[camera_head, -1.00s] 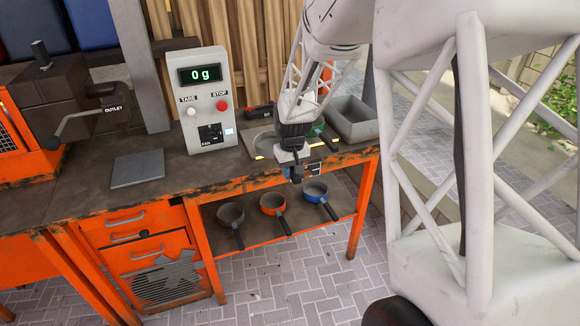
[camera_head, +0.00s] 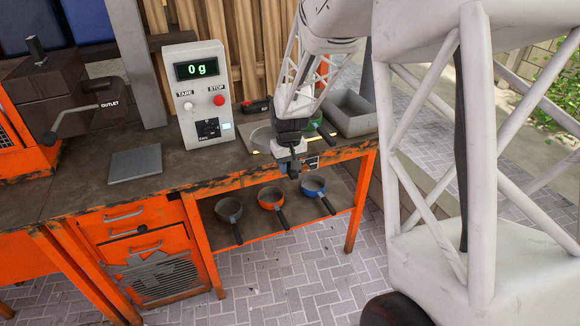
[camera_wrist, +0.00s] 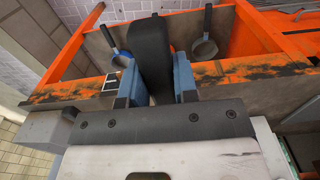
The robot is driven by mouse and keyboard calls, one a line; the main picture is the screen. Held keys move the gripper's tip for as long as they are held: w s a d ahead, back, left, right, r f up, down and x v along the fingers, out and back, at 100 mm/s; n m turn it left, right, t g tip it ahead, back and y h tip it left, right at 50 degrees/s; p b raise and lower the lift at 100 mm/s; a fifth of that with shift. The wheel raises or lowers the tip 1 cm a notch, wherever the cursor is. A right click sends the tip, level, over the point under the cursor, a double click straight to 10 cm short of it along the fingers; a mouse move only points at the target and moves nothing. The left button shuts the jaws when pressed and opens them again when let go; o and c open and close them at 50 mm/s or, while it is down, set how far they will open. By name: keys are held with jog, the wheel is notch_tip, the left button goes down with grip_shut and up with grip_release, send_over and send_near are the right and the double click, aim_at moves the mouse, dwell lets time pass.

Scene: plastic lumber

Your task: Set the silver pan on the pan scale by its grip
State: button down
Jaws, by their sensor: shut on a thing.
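My gripper (camera_head: 293,170) is over the front edge of the bench's right part. In the wrist view my gripper (camera_wrist: 155,88) is shut on a thick black grip (camera_wrist: 153,50) between its blue-grey fingers. The body of the held pan is mostly hidden, so I cannot tell its colour. A grey, round-edged thing (camera_head: 260,136) shows on the bench behind and left of my gripper; I cannot tell if it belongs to the grip. The scale's box (camera_head: 200,95) stands upright and reads 0 g. A flat grey square plate (camera_head: 136,163) lies left of it, empty.
On the shelf below lie a grey pan (camera_head: 229,207), an orange pan (camera_head: 269,197) and a blue pan (camera_head: 313,185), handles forward. Something green (camera_head: 318,124) and a grey bin (camera_head: 351,114) are right of my gripper. The OUTLET arm (camera_head: 88,110) stands left of the plate.

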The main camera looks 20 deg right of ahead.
jog(key=w+a, duration=0.2)
jog(key=a, duration=1)
jog(key=w+a, duration=0.2)
jog(key=a, duration=0.9)
jog(key=s+a, duration=0.2)
jog(key=a, duration=1)
jog(key=s+a+f, duration=0.1)
jog(key=s+a, duration=0.2)
jog(key=a, duration=1)
jog(key=shift+s, duration=0.15)
jog(key=shift+w, duration=0.2)
jog(key=shift+w+f, duration=0.2)
jog(key=shift+w, duration=2.5)
jog(key=shift+w+f, duration=0.15)
jog(key=shift+w, duration=2.6)
jog(key=shift+w+f, duration=0.2)
jog(key=shift+w, duration=2.5)
jog(key=shift+w+f, duration=0.1)
jog(key=shift+w, duration=0.1)
jog(key=shift+f, duration=1.15)
